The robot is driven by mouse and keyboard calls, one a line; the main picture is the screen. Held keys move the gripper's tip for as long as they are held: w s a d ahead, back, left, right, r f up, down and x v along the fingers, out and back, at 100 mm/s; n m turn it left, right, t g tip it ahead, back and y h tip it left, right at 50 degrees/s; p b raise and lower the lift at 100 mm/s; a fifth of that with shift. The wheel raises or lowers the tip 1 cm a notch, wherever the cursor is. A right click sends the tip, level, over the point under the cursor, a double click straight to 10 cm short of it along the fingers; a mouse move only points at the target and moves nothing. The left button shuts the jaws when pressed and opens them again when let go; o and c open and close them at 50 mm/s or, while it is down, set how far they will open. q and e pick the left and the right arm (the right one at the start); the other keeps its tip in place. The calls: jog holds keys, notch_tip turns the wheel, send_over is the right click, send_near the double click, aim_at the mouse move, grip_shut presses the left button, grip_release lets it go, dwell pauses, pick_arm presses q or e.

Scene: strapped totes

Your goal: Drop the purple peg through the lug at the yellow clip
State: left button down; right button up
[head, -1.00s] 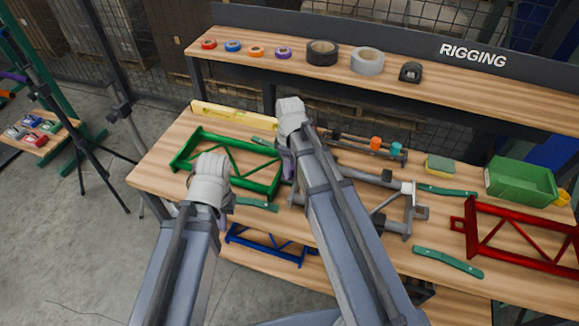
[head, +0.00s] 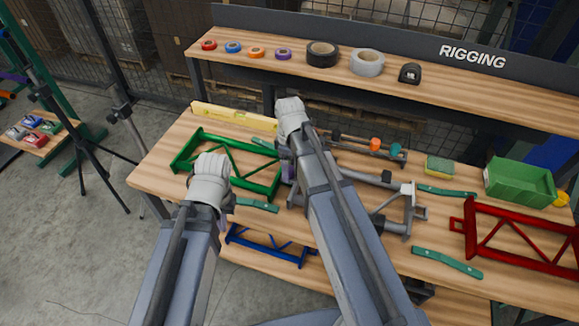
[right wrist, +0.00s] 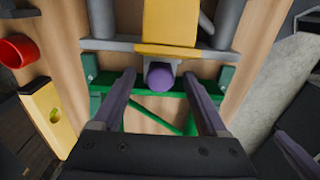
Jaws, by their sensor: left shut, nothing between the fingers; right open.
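The purple peg (right wrist: 160,76) shows end-on in the right wrist view, at the front edge of the yellow clip (right wrist: 166,32) on a grey bar. The lug is mostly hidden beneath it, so I cannot tell how deep the peg sits. My right gripper (right wrist: 160,100) is open, a finger on each side of the peg with gaps between. In the head view my right arm hides the peg and clip. My left gripper (head: 231,203) is shut and empty, mostly hidden behind its wrist, left of the right one.
A green frame (head: 190,145) lies under the work area, with a yellow level (head: 232,117) behind it. A grey frame (head: 408,205), a red frame (head: 470,235) and a green bin (head: 520,185) are to the right. Tape rolls stand on the shelf (head: 440,88) behind.

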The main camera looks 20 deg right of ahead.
notch_tip(320, 180, up, 8)
jog(key=p, duration=0.7)
jog(key=shift+f, duration=0.25)
jog(key=s+a+m+h, duration=0.1)
jog(key=s+a+m, duration=0.6)
jog(key=s+a, duration=0.3)
jog(key=s, duration=0.4)
jog(key=shift+s+a, duration=0.15)
jog(key=shift+a, duration=0.1)
dwell(0.7)
